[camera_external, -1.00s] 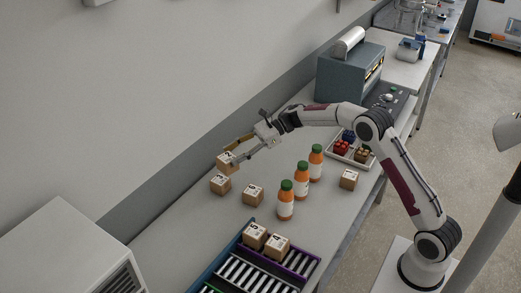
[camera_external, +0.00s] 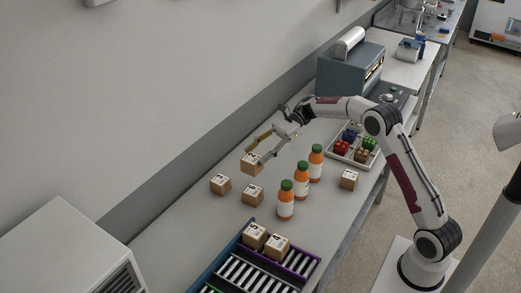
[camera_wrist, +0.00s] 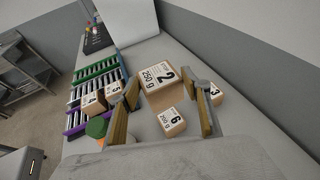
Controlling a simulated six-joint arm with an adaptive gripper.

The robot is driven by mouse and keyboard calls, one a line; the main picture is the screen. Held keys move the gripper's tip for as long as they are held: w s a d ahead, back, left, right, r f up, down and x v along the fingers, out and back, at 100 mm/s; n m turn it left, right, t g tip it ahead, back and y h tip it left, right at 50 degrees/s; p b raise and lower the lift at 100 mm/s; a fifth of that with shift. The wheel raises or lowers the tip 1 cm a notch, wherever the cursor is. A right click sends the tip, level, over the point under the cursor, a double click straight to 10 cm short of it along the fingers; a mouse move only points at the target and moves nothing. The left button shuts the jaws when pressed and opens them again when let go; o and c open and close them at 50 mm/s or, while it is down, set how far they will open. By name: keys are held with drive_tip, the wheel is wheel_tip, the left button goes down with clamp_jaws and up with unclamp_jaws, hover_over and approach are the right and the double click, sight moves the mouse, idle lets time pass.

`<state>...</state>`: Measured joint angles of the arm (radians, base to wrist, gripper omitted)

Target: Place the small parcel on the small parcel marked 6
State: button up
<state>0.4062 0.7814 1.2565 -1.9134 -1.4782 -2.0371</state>
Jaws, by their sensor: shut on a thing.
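My gripper (camera_external: 265,146) is shut on a small brown parcel (camera_external: 251,164) and holds it above the table. The small parcel marked 6 (camera_wrist: 172,122) stands on the table, near and apart from the held one in the wrist view. In the external view this appears to be the parcel (camera_external: 252,194) just below the held one in the picture; its number is hard to read there.
Another parcel, marked 3 (camera_wrist: 215,93), stands nearer the wall (camera_external: 220,184). Several orange bottles (camera_external: 301,181) with green caps stand right of parcel 6. A roller rack (camera_external: 270,268) holds two parcels at the front. A lone parcel (camera_external: 348,179) and a tray (camera_external: 333,153) are farther right.

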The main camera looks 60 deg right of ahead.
sight(258, 166)
drive_tip(key=shift+f, duration=3.1)
drive_tip(key=shift+f, duration=0.1)
drive_tip(key=shift+f, duration=1.75)
drive_tip(key=shift+f, duration=0.1)
drive_tip(key=o, duration=1.4)
drive_tip(key=shift+o, duration=0.2)
drive_tip(key=v, duration=1.2)
